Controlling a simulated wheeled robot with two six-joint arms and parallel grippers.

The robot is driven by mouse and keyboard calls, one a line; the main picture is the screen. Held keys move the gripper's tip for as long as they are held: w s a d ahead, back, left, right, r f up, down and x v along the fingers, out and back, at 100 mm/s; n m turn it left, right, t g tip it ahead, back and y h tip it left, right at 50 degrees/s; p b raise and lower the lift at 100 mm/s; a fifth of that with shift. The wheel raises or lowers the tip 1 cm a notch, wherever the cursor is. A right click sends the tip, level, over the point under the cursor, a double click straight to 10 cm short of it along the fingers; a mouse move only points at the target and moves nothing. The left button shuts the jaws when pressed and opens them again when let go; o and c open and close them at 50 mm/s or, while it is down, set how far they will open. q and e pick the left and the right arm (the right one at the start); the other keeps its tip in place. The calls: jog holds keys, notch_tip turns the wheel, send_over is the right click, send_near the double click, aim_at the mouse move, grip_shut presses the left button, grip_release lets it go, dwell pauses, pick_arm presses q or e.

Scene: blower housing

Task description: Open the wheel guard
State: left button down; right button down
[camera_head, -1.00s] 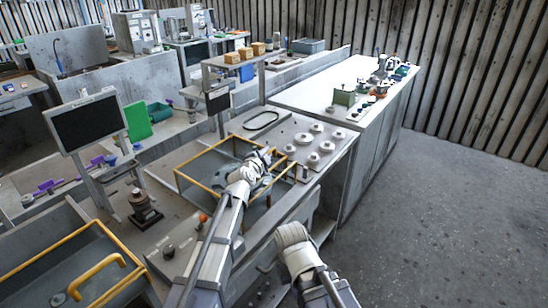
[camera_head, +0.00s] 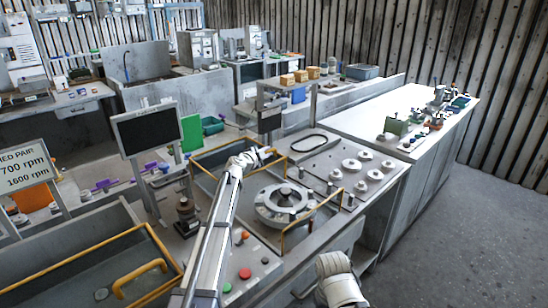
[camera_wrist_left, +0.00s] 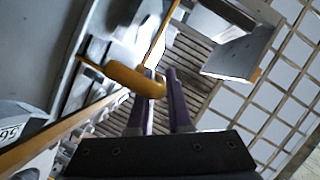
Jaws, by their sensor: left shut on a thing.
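The wheel guard (camera_head: 213,151) has a yellow frame and stands around the station at the middle of the bench. A round grey wheel (camera_head: 282,203) shows in the open beside my left forearm. My left gripper (camera_head: 264,156) is at the far yellow edge of the guard. In the left wrist view my gripper (camera_wrist_left: 160,92) is shut at the end of an orange-yellow handle (camera_wrist_left: 132,79). How deep the handle sits between the fingers is hard to tell. A lower yellow bar (camera_head: 312,217) stands at the wheel's right. My right gripper is not in view; only a white part of that arm shows.
Another yellow-framed cover with a handle (camera_head: 140,278) is at the front left. A dark screen (camera_head: 147,129) and a dark cylindrical fixture (camera_head: 186,215) stand left of my arm. Several pale discs (camera_head: 352,165) lie at the right. Grey floor is free at the far right.

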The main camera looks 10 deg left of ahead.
pick_arm(q)
jog(key=shift+w+a, duration=0.2)
jog(key=shift+a, duration=0.1)
jog(key=c, duration=0.8)
grip_release()
jog(key=shift+c, duration=0.2)
jog(key=shift+s+a+r, duration=0.1)
jog(key=shift+s, duration=0.35)
jog(key=p+v, duration=0.1)
jog(key=v, duration=0.6)
jog(key=shift+p, duration=0.35)
jog(key=shift+w, duration=0.1)
jog(key=shift+r, duration=0.1)
